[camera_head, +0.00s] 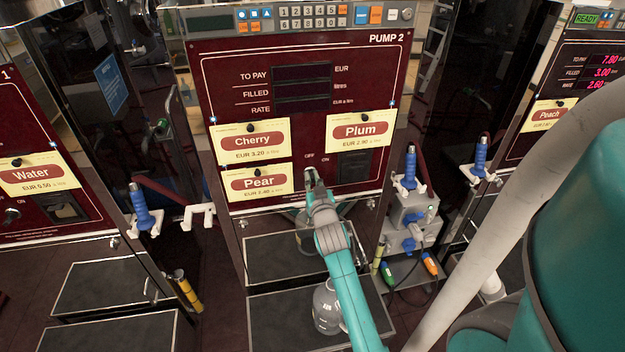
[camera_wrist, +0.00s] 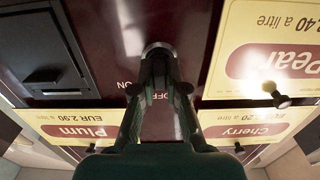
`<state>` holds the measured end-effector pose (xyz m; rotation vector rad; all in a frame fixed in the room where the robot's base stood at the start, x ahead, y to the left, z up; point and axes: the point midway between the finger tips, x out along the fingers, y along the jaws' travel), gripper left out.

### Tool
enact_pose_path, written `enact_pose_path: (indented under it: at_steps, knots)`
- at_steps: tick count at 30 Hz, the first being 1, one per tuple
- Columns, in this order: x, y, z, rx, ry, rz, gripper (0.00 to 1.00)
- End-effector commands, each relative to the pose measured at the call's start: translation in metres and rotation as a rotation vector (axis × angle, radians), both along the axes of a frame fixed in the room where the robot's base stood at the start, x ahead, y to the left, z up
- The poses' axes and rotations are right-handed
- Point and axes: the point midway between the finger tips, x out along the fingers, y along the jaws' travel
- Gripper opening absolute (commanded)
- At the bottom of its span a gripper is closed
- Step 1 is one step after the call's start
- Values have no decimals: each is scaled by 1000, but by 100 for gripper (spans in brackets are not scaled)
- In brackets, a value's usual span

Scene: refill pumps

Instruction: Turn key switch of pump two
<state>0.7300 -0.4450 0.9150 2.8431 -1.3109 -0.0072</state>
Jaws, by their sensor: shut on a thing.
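Pump two (camera_head: 355,60) stands in the middle of the head view, a dark red panel marked PUMP 2 with dark, blank displays. Its key switch sits low on the panel by the OFF and ON labels, mostly hidden by my gripper (camera_head: 311,178). In the wrist view, the round metal key switch (camera_wrist: 158,48) shows at the tips of my gripper (camera_wrist: 159,62). My fingers are closed together on the switch's key part. The key itself is covered by the fingers, so its angle cannot be told.
Cherry (camera_head: 252,143), Plum (camera_head: 360,130) and Pear (camera_head: 258,182) cards are pinned around the switch. A dark recess (camera_head: 352,167) lies to its right. Blue nozzles hang in white holders on both sides (camera_head: 409,168) (camera_head: 140,207). A clear bottle (camera_head: 326,308) stands below my arm.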

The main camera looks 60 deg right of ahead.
Motion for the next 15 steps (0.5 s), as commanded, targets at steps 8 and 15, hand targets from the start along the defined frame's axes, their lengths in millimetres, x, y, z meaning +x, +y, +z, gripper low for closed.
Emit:
enact_pose_path:
  at_steps: [8, 15]
  knots:
    - [0, 0, -1, -1, 6, 0, 0]
    - [0, 0, -1, -1, 4, 0, 38]
